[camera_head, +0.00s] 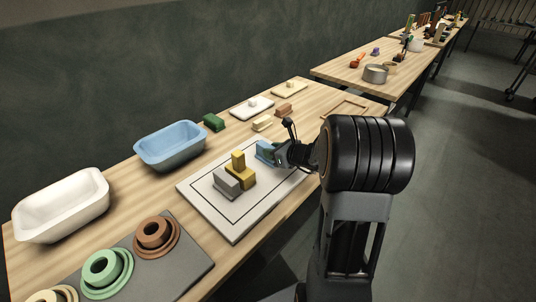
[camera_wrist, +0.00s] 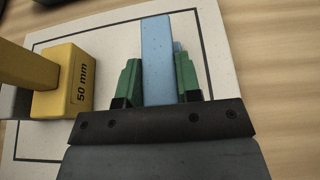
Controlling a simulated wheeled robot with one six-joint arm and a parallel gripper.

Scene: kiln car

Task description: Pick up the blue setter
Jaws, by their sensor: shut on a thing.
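The blue setter (camera_head: 264,149) is a light blue block at the far right part of a white board (camera_head: 222,219) with a black outline. My gripper (camera_head: 275,153) reaches it from the right. In the wrist view the setter (camera_wrist: 157,40) stands between the two green fingers of my gripper (camera_wrist: 157,72), which are shut on it. I cannot tell whether it touches the board. A yellow block marked "50 mm" (camera_wrist: 70,90) is to its left in the wrist view. My fingers and wrist hide its near end.
On the board, a yellow upright piece (camera_head: 238,161) and a grey block (camera_head: 226,182) stand left of my gripper. A blue tub (camera_head: 170,147), a white tub (camera_head: 62,205), a green block (camera_head: 213,122) and ring-shaped pieces (camera_head: 153,234) lie on the wooden table.

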